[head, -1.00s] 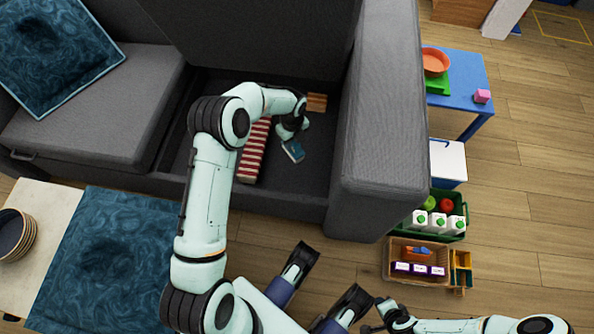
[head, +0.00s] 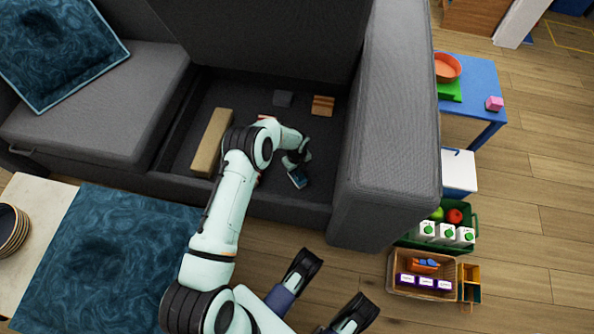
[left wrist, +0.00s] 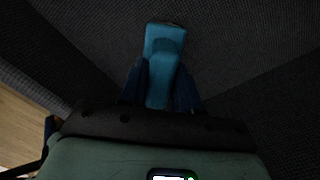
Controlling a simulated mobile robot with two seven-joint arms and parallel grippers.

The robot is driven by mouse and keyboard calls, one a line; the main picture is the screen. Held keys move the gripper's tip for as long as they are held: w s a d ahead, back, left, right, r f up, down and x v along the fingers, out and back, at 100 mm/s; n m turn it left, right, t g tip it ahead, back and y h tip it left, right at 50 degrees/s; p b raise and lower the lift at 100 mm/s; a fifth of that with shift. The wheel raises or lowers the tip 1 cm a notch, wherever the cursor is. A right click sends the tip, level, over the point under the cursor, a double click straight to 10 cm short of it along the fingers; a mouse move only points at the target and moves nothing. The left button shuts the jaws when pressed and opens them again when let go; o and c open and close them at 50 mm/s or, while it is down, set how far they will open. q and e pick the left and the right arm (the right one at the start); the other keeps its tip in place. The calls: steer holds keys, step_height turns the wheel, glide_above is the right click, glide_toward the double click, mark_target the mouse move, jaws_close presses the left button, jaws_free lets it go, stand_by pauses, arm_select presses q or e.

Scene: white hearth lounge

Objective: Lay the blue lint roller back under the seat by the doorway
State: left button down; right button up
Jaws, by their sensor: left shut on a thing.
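The blue lint roller (head: 299,178) is in the jaws of my left gripper (head: 296,163), inside the open storage space (head: 315,140) under the lifted sofa seat. In the left wrist view the lint roller (left wrist: 164,55) sticks out straight ahead between the two fingers of the left gripper (left wrist: 162,92), close to dark fabric. I cannot tell whether it touches the floor of the space.
The storage space also holds a tan block (head: 211,143), a small grey box (head: 283,99) and a brown wooden piece (head: 322,105). My left arm hides most of a red-striped item. The thick sofa arm (head: 385,150) bounds the right side.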

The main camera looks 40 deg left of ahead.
arm_select(q)
steer(key=shift+f, duration=0.25)
arm_select(e)
steer(key=shift+s, duration=0.2)
arm_select(q)
steer(key=shift+f, duration=0.2)
steer(key=c, duration=0.8)
jaws_free()
steer(key=shift+r, duration=0.15)
steer(key=shift+r, duration=0.4)
step_height(320, 180, up, 11)
steer(key=p, duration=0.3)
steer(key=shift+r, duration=0.2)
arm_select(e)
steer(key=w+r+t, duration=0.2)
steer(key=w+r, duration=0.1)
steer(key=w, duration=0.3)
steer(key=shift+w+a+r, duration=0.3)
steer(key=shift+a, duration=0.05)
